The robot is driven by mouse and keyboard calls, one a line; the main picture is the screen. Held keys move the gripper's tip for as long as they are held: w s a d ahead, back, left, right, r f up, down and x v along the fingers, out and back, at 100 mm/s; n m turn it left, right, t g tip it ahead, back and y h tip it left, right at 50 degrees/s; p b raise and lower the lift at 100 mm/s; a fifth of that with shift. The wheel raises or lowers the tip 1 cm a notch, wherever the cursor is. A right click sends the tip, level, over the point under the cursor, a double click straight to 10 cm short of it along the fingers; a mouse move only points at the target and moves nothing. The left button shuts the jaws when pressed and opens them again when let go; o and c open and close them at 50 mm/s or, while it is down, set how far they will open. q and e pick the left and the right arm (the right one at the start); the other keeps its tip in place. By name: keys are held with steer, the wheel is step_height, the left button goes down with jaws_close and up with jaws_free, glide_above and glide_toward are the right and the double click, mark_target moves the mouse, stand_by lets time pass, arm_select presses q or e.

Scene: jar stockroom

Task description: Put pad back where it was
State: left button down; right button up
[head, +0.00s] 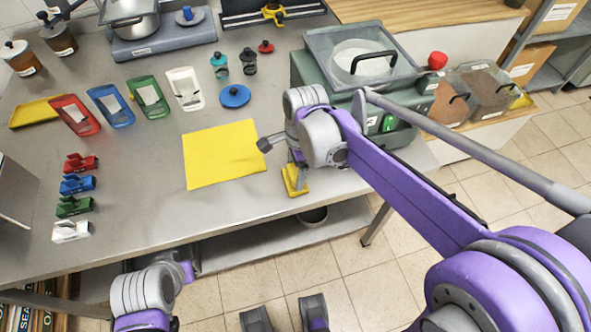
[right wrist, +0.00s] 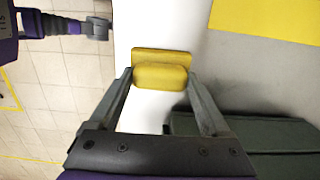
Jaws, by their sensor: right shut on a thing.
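A small yellow pad with a raised block-like grip (head: 294,181) is near the front edge of the grey table, right of the flat yellow sheet (head: 222,155). My right gripper (right wrist: 160,84) is shut on the pad's raised grip, one finger on each side; its base (right wrist: 160,54) shows beyond the grip. I cannot tell whether the pad touches the table. In the head view the right wrist partly hides it. My left arm is low at the front left, in front of the table; its jaws do not show clearly.
A green box with a clear lid (head: 372,55) stands close right of my right gripper. Coloured trays (head: 117,105) and a blue disc (head: 235,96) lie behind the sheet. Several coloured clips (head: 75,208) stand at left. Bare table (head: 150,215) lies between clips and sheet.

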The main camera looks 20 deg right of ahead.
steer(key=shift+f, duration=0.2)
steer(key=o, duration=1.4)
steer(key=shift+r, duration=0.3)
step_height(320, 180, up, 12)
steer(key=d+p, duration=0.1)
steer(key=p, duration=0.1)
steer(key=s+d+f+n+t, duration=0.1)
steer(key=s+f+n, duration=0.3)
steer(key=s+n, duration=0.1)
steer(key=s+d+f+n+t, duration=0.2)
steer(key=s+f+n, duration=0.2)
steer(key=s+n, duration=0.1)
steer(key=s+d+f+n+t+h, duration=0.1)
steer(key=s+d+f+n+t, duration=0.1)
steer(key=s+f+n, duration=0.3)
steer(key=shift+s+d+n, duration=0.1)
steer(key=shift+s+n, duration=0.1)
steer(key=shift+n, duration=0.45)
steer(key=shift+s+d+n, duration=0.1)
steer(key=shift+s+n, duration=0.05)
steer(key=shift+n, duration=0.5)
